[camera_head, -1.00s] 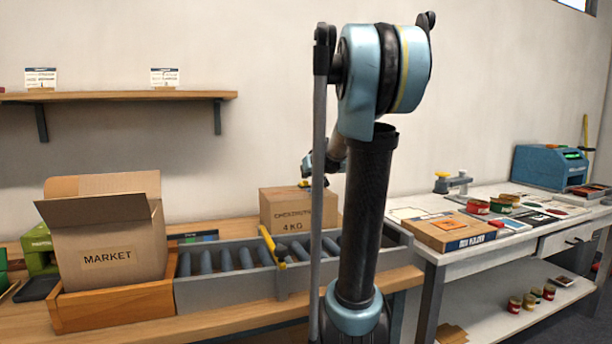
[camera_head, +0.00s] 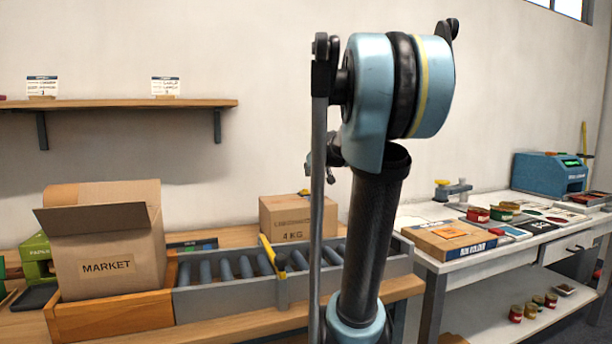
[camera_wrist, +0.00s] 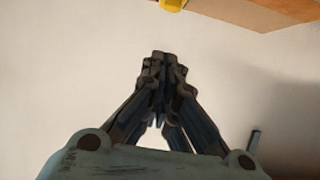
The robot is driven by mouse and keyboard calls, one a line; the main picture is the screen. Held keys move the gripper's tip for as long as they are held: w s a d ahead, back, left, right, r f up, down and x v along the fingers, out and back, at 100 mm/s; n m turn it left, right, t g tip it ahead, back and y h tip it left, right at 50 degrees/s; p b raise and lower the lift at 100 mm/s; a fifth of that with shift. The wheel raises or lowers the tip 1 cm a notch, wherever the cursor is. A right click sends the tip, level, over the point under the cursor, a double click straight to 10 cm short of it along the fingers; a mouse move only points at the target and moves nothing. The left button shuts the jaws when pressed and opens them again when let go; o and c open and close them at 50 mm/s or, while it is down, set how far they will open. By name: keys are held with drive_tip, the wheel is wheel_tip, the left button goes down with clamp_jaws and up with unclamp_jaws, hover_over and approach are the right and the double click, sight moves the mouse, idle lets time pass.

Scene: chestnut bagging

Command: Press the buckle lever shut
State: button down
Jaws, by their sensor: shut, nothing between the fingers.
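A closed brown carton marked 4 KG (camera_head: 285,218) stands behind the roller conveyor. A small yellow and dark part (camera_head: 303,192), which may be the buckle lever, sits on its top; whether it is up or down is too small to tell. In the wrist view a yellow piece (camera_wrist: 173,4) shows at the top edge, beside a brown cardboard-like surface (camera_wrist: 262,12). My gripper (camera_wrist: 160,62) is shut and empty, with a gap between it and the yellow piece in the picture. In the head view my arm hides most of it above the carton.
An open MARKET carton (camera_head: 108,262) sits in a wooden tray left of the roller conveyor (camera_head: 222,296). A yellow bar (camera_head: 268,250) with a black knob stands at the conveyor. A white table (camera_head: 450,265) with tins and a flat box is at right.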

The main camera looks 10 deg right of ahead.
drive_tip(key=shift+s+f+v, duration=0.1)
drive_tip(key=shift+f+v, duration=0.05)
drive_tip(key=shift+v, duration=0.75)
drive_tip(key=shift+s+f+v, duration=0.1)
drive_tip(key=shift+f+v, duration=0.1)
drive_tip(key=shift+v, duration=0.65)
drive_tip(key=shift+s+f+v, duration=0.1)
drive_tip(key=shift+f+v, duration=0.05)
drive_tip(key=shift+v, duration=0.75)
drive_tip(key=shift+d, duration=0.1)
